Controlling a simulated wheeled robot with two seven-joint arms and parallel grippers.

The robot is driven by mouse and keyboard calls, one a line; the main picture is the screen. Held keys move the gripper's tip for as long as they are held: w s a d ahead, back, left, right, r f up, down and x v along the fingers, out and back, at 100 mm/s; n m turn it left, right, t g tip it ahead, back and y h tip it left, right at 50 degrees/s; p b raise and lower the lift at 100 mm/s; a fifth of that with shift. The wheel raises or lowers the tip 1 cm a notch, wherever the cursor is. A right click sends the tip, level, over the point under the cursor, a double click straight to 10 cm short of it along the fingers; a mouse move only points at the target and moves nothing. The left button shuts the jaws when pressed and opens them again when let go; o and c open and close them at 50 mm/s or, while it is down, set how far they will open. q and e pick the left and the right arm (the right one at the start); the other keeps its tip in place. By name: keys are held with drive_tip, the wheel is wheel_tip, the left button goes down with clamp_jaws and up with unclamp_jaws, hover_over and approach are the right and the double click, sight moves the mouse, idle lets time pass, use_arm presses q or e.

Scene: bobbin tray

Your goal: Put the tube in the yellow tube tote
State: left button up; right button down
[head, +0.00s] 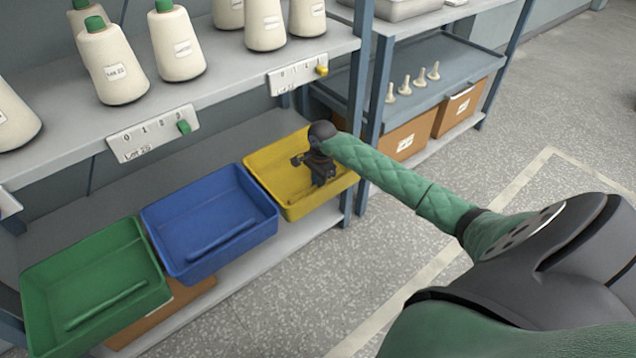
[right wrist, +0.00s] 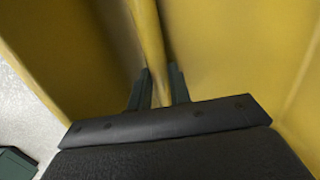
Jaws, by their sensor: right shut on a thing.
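The yellow tube tote (head: 268,160) sits on the lower shelf, at the right end of the row of totes. My right gripper (head: 322,180) reaches down into it from the right. In the right wrist view, my right gripper (right wrist: 158,90) is shut on a slim yellow tube (right wrist: 150,40), with yellow tote walls (right wrist: 225,50) around it. I cannot tell whether the tube touches the tote floor. My left gripper is not in view.
A blue tote (head: 209,205) and a green tote (head: 93,275) stand to the left, each with a matching long bar or tube inside. White cones (head: 177,45) stand on the shelf above (head: 235,80). A blue shelf post (head: 371,120) is close beside my right arm.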

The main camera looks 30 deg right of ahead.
drive_tip(key=shift+f, duration=0.15)
drive_tip(key=c, duration=1.3)
unclamp_jaws()
drive_tip(key=shift+r, duration=0.4)
wheel_tip(320, 180, up, 12)
drive_tip(key=d, duration=0.1)
drive_tip(key=shift+w+f, duration=0.2)
drive_tip(key=shift+f, duration=0.05)
drive_tip(key=shift+d, duration=0.1)
